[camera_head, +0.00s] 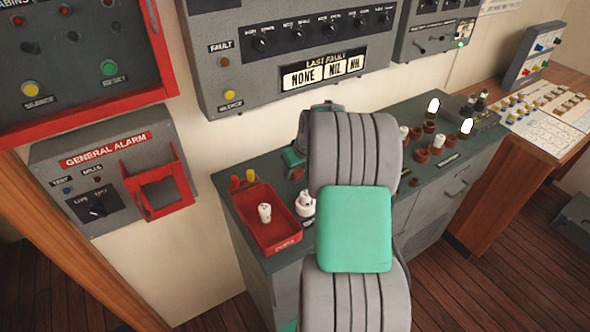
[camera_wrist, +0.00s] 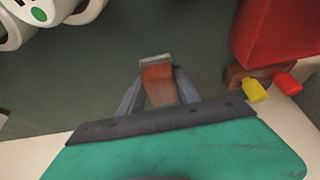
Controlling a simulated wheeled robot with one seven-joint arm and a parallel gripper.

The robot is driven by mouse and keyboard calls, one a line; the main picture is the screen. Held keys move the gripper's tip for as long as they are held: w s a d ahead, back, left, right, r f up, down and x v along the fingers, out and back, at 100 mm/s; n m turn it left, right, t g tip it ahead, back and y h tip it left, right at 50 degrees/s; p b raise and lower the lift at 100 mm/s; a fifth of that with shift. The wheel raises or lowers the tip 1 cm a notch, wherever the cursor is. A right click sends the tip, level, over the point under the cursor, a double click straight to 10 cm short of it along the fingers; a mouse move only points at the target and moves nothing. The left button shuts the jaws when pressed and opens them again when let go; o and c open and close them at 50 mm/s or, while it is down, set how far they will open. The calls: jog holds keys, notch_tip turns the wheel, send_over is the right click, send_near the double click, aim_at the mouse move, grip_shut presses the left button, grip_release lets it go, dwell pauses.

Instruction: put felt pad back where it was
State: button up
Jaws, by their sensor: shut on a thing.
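In the wrist view my gripper (camera_wrist: 157,88) is shut on a small block, reddish-brown with a grey strip along its far end. This block (camera_wrist: 158,80) seems to be the felt pad. It is between the two fingers, over the dark green console top (camera_wrist: 100,75). I cannot tell whether it touches the surface.
A red tray (camera_head: 258,213) holding a white cylinder (camera_head: 265,212) stands left of my arm. Beside it are a yellow peg (camera_wrist: 255,91), a red peg (camera_wrist: 288,83) and a white round fitting (camera_head: 306,203). Reddish-brown cups (camera_head: 422,155) and lit lamps (camera_head: 433,107) stand to the right.

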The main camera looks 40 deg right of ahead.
jog(key=o, duration=1.3)
jog(key=shift+s+r, duration=0.1)
jog(key=shift+r, duration=0.3)
jog(key=b+v, duration=0.2)
jog(key=v, duration=0.9)
jog(key=s+a+r, duration=0.1)
jog(key=s+a, duration=0.2)
jog(key=a, duration=0.6)
jog(key=s+a+r, duration=0.1)
jog(key=s+a, duration=0.2)
jog(key=a, duration=0.7)
jog(key=shift+n+g, duration=0.4)
jog(key=s+a+f, duration=0.1)
jog(key=s+a, duration=0.4)
jog(key=s+a+f, duration=0.1)
jog(key=s+a, duration=0.1)
jog(key=s, duration=0.1)
jog(key=shift+s+a+f+p, duration=0.15)
jog(key=shift+s+f+p, duration=0.05)
jog(key=shift+f+p, duration=0.15)
